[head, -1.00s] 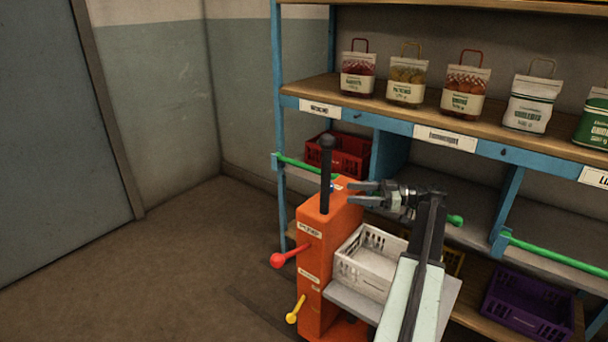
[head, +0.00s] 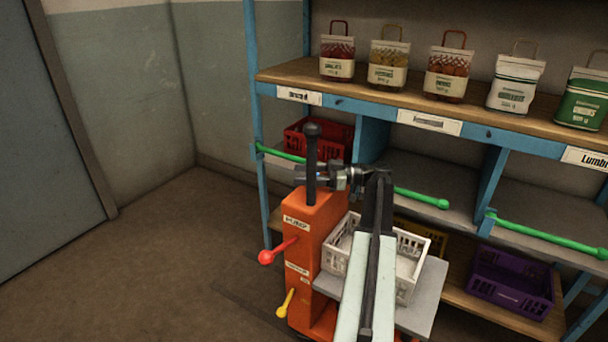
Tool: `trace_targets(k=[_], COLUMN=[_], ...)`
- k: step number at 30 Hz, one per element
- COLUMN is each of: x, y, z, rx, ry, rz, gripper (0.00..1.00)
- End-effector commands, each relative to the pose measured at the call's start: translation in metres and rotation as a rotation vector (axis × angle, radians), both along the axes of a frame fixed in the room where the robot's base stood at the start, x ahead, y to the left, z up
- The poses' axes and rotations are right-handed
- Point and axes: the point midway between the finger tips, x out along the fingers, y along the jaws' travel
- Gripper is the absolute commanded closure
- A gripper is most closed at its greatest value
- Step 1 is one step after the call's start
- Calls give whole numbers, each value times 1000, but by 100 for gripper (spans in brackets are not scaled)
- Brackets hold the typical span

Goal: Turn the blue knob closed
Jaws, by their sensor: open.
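An orange post (head: 305,235) with white labels stands left of the centre. A black upright lever (head: 312,150) rises from its top, and a red-ball lever (head: 267,257) and a yellow lever (head: 284,303) stick out of its side. My gripper (head: 318,175) is open, its fingers pointing left at the black lever's lower shaft. A small patch of blue shows by the fingers there. It may be the blue knob, but it is mostly hidden and I cannot tell its turn. I cannot tell whether the fingers touch the shaft or pass behind it.
A white crate (head: 336,258) sits on a grey tray (head: 425,300) right of the post. Behind is a blue-framed shelf (head: 360,107) with several sacks on top, green rails (head: 420,197), a red crate (head: 295,140) and a purple crate (head: 512,290). Floor at left is clear.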

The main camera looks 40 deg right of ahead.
Motion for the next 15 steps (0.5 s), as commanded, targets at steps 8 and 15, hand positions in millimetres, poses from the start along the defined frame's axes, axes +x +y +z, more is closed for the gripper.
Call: trace_targets(k=[8,15], x=[2,2], y=[2,1], z=[0,0], rx=[0,0], ry=[0,0], rz=[-1,-1], gripper=[42,100])
